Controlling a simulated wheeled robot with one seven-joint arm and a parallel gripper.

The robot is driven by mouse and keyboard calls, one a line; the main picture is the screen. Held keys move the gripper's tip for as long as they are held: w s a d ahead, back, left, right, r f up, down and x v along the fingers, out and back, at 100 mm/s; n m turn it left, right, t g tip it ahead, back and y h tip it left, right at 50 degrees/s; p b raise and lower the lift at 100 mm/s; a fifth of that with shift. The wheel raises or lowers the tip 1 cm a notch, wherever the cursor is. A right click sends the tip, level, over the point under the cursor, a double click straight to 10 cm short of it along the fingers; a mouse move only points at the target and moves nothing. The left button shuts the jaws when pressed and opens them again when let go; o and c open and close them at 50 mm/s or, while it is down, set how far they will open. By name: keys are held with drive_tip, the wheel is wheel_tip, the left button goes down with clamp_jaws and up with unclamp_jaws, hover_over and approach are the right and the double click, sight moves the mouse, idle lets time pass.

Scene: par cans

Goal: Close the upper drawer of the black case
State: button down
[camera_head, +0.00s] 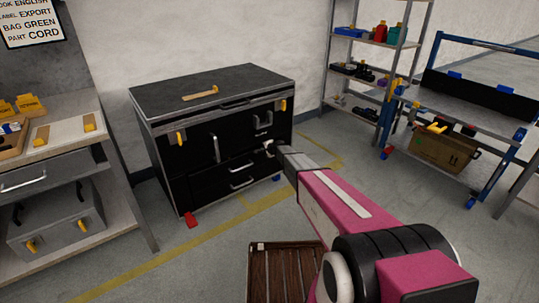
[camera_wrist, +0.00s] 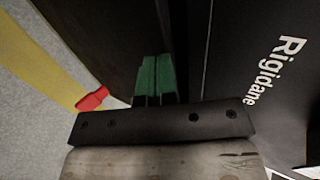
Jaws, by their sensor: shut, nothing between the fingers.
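The black case (camera_head: 212,91) stands against the wall in the head view. Two drawers with silver handles sit low on its front. The upper drawer (camera_head: 228,170) lies just above the lower drawer (camera_head: 229,190); I cannot tell whether it stands out slightly. My gripper (camera_head: 269,147) is at the right part of the case's front, near the upper drawer's right end. In the wrist view its green fingers (camera_wrist: 153,80) are shut and empty, between dark surfaces. The right-hand surface bears white "Rigidane" lettering (camera_wrist: 275,70). Contact is unclear.
A hammer-like tool (camera_head: 200,93) lies on the case. A red foot (camera_head: 191,220) sticks out at its lower front and shows in the wrist view (camera_wrist: 93,99). A workbench (camera_head: 120,185) is left; a shelf (camera_head: 352,75) and cart (camera_head: 470,105) are right. A slatted brown crate (camera_head: 285,250) is in front.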

drive_tip(key=shift+w+a, duration=0.55)
drive_tip(key=shift+w, duration=0.3)
drive_tip(key=shift+w, duration=0.1)
